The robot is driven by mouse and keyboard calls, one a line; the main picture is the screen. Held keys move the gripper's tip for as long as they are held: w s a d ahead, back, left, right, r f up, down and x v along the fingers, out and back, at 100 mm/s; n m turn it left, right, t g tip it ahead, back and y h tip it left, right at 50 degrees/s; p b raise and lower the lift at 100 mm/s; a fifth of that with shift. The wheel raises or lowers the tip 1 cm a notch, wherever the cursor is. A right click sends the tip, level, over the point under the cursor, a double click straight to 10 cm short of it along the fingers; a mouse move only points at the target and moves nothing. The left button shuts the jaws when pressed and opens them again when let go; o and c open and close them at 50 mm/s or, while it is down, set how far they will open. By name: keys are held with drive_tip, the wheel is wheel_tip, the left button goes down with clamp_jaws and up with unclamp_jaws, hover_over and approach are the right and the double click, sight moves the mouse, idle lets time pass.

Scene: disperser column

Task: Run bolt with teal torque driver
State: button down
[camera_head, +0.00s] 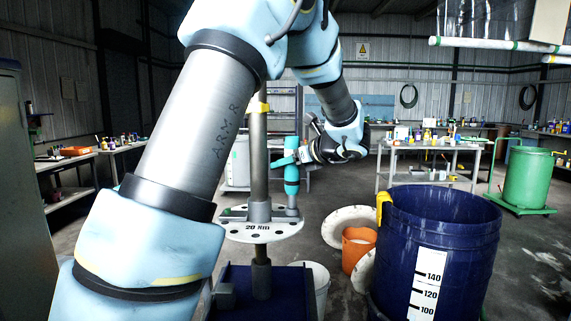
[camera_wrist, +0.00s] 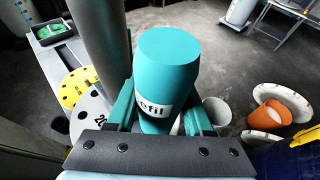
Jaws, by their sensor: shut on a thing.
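The teal torque driver (camera_head: 291,174) stands upright at the right edge of the white perforated disc marked "20 Nm" (camera_head: 262,230). Its grey lower end (camera_head: 292,208) reaches down to the disc; I cannot tell whether it touches. My gripper (camera_head: 289,159) is shut around the driver's body from the right. In the wrist view the driver (camera_wrist: 166,62) fills the middle, with a white label reading "efil", between the teal fingers of my gripper (camera_wrist: 160,112). The bolt cannot be made out; the driver and disc may hide it.
A grey column (camera_head: 259,150) rises through the disc, close left of the driver. A big blue drum (camera_head: 440,235) stands to the right, with an orange bucket (camera_head: 357,250) beside it. The wrist view shows a yellow perforated disc (camera_wrist: 74,86) left. Open floor lies behind.

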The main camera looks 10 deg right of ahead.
sight(286, 141)
drive_tip(key=shift+f, duration=0.25)
drive_tip(key=shift+r+p, duration=2.45)
drive_tip(key=shift+r, duration=0.65)
drive_tip(key=shift+d, duration=0.1)
